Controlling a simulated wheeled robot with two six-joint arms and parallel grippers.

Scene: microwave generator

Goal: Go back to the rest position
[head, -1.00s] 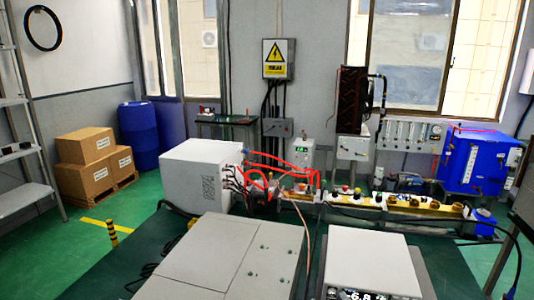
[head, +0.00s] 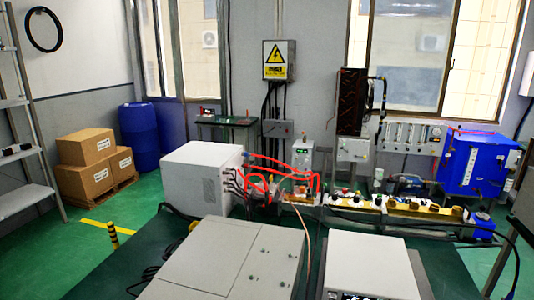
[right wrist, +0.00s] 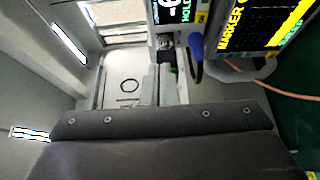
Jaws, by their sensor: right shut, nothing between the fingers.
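My right gripper (right wrist: 166,84) shows in the right wrist view, with its fingers together and nothing held between them. A dark screen with yellow "MARKER" lettering (right wrist: 250,25) is at the top right of that view. A smaller dark display (right wrist: 172,10) is to its left. The gripper is apart from both screens in the picture; its distance to them is hard to tell. Neither gripper appears in the head view, and my left gripper is not seen at all.
In the head view, a large grey cabinet (head: 225,255) and a white-topped instrument (head: 368,262) stand close in front. Behind them are a white box (head: 200,175), red tubes (head: 285,163) and a blue tank (head: 480,165). Cartons (head: 85,165) stand on the left floor.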

